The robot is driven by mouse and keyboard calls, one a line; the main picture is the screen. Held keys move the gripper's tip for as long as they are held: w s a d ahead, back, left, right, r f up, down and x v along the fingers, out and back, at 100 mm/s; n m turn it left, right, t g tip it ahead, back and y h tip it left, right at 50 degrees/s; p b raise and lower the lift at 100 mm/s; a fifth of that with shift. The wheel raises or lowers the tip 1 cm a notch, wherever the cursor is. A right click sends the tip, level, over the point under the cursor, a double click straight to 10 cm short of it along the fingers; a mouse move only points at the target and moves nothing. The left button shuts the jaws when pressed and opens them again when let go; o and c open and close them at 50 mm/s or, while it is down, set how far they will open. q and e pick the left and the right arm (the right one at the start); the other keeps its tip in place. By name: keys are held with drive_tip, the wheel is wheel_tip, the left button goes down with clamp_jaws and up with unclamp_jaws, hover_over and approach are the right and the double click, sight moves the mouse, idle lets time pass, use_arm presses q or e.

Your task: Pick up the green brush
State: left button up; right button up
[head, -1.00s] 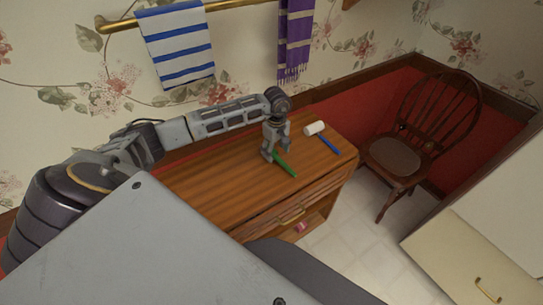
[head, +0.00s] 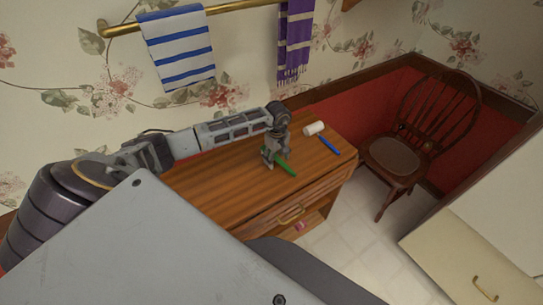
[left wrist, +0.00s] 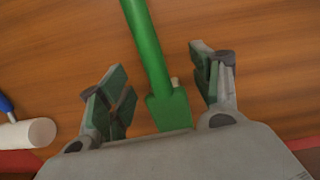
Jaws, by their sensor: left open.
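The green brush (head: 287,168) lies on the wooden cabinet top (head: 215,190). In the left wrist view its green handle (left wrist: 148,50) runs down to a wider green block between my fingers. My left gripper (head: 270,160) is low over the cabinet top, pointing down at the brush. In the left wrist view the left gripper (left wrist: 160,92) is open, with one finger on each side of the brush and visible gaps to both. The brush's far end is hidden by the gripper body. My right gripper is not in view.
A white cylinder (head: 314,128) and a blue handle (head: 330,146) lie right of the gripper on the cabinet top. A wooden chair (head: 395,155) stands to the right. A towel bar (head: 235,7) with towels hangs on the wall behind. The front-left cabinet top is clear.

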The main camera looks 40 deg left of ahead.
sight(277, 156)
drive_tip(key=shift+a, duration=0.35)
use_arm(q)
drive_tip(key=c, duration=1.2)
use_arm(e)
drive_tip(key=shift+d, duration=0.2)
use_arm(q)
drive_tip(key=shift+r, duration=0.15)
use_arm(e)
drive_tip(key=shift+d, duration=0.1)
use_arm(q)
drive_tip(key=shift+r, duration=0.55)
drive_tip(key=shift+r+b, duration=0.75)
drive_tip(key=shift+r, duration=3.6)
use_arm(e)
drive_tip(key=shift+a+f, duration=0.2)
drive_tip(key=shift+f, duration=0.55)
use_arm(q)
drive_tip(key=o, duration=0.5)
drive_tip(key=c, duration=0.3)
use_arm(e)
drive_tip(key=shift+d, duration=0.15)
